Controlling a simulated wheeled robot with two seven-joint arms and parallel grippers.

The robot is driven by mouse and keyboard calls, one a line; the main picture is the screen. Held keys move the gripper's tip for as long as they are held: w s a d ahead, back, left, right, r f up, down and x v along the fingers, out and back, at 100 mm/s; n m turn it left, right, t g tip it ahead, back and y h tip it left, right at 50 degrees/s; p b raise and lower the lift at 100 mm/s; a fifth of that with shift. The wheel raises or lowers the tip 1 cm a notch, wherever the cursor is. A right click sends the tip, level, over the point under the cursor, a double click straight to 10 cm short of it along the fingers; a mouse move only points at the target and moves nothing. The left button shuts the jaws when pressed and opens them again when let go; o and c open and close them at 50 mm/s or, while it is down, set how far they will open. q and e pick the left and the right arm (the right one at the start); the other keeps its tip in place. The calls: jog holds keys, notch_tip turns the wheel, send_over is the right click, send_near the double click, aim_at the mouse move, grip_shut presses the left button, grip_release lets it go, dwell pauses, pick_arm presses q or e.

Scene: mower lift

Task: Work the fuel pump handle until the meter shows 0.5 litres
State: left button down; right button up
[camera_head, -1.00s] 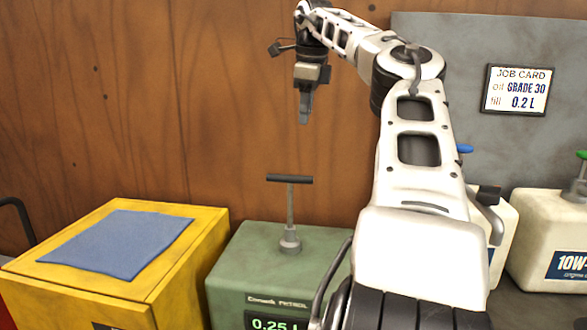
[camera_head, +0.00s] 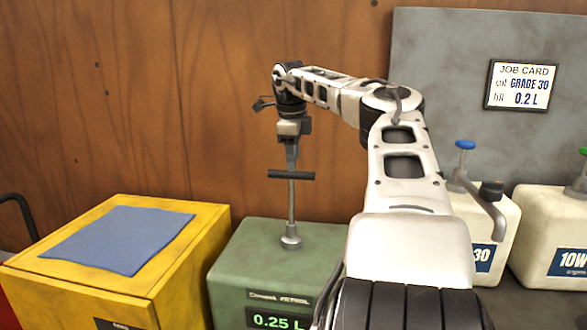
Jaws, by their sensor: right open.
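The green petrol pump box (camera_head: 250,262) stands at the lower middle of the head view. Its meter (camera_head: 278,321) reads 0.25 L. A thin rod rises from its top to a dark T-shaped handle (camera_head: 306,176), which stands raised. My right gripper (camera_head: 291,165) points down with its fingertips at the middle of the handle's crossbar. It is open. I cannot tell whether the fingers touch the bar. My left gripper is not in view.
A yellow box (camera_head: 190,262) with a blue cloth (camera_head: 118,240) on top stands to the left. White oil cans (camera_head: 508,215) with pump tops stand to the right. A job card (camera_head: 520,86) hangs on the grey panel (camera_head: 440,45). A wooden wall is behind.

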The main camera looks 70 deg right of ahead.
aim_at(291, 180)
jog(key=shift+d+f, duration=0.2)
jog(key=shift+f, duration=0.7)
jog(key=shift+d+f, duration=0.15)
jog(key=shift+f, duration=0.75)
